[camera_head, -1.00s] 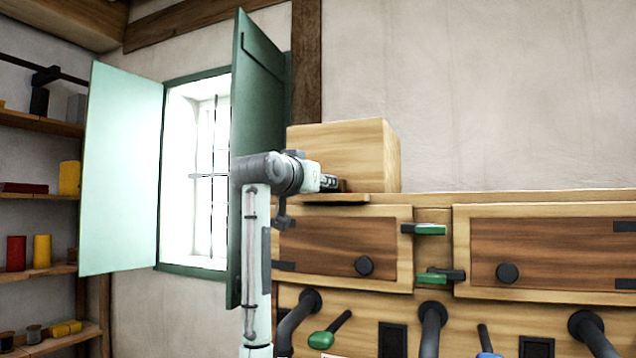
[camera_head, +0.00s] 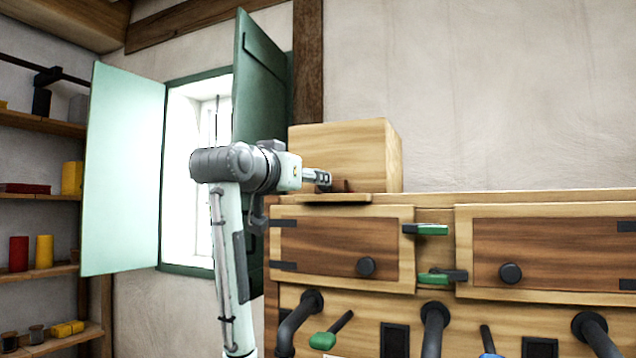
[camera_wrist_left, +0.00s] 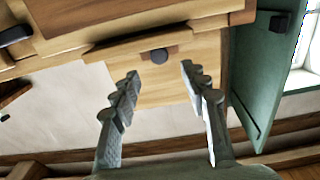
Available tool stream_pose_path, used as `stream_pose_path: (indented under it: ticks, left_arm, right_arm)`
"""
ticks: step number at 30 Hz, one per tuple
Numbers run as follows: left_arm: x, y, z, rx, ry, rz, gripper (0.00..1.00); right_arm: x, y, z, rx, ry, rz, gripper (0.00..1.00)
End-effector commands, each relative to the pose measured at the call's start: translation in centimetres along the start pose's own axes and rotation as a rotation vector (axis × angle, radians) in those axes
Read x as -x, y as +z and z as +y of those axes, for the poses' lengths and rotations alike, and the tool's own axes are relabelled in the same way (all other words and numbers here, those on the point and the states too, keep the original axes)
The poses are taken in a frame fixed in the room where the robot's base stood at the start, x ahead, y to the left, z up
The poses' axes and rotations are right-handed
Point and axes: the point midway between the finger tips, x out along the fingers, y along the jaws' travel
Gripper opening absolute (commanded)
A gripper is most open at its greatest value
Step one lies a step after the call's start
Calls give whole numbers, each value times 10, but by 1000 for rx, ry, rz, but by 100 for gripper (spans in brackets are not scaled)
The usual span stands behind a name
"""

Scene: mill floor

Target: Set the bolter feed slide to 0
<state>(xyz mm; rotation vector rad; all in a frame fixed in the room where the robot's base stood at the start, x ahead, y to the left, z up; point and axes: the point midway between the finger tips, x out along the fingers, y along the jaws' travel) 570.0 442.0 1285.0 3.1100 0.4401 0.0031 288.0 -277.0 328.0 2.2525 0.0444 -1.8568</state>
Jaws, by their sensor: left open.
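A pale wooden box (camera_head: 345,150) stands on top of the cabinet, with a ledge (camera_head: 330,198) at its foot. A small dark part (camera_head: 341,186) shows low on its front. I cannot tell for certain which part is the feed slide, and no scale marks are readable. My left gripper (camera_head: 327,179) is in front of the box's lower left. My right gripper is not in view.
The cabinet has two doors with dark knobs (camera_head: 366,267) and green-handled latches (camera_head: 430,230). Below are dark pipes (camera_head: 436,325) and a green-tipped lever (camera_head: 323,340). An open green shutter (camera_head: 262,90) stands close behind my left arm. The wall above the cabinet is clear.

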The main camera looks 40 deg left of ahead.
Motion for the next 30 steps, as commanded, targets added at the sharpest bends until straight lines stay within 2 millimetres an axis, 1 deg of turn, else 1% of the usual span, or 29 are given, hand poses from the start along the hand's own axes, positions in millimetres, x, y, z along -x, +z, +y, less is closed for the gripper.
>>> stream_pose_path:
  ticks: [1,3,6,9,26,28,29,30]
  left_arm:
    - [10,-1,0,-1,-1,4,45]
    - [22,-1,0,-1,0,4,45]
    - [33,-1,0,-1,0,2,45]
    - [40,-1,0,-1,0,2,45]
    - [41,0,0,0,0,0,45]
    - [40,2,0,-1,-1,-4,45]
    - [37,6,-1,-2,-2,-10,45]
    - [31,13,-2,-4,-6,-23,45]
  right_arm:
    - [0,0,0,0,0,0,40]
    - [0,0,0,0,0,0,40]
    - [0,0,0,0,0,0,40]
    - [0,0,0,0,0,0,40]
    - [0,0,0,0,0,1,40]
    - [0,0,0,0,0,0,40]
    - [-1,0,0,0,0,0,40]
    - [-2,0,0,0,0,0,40]
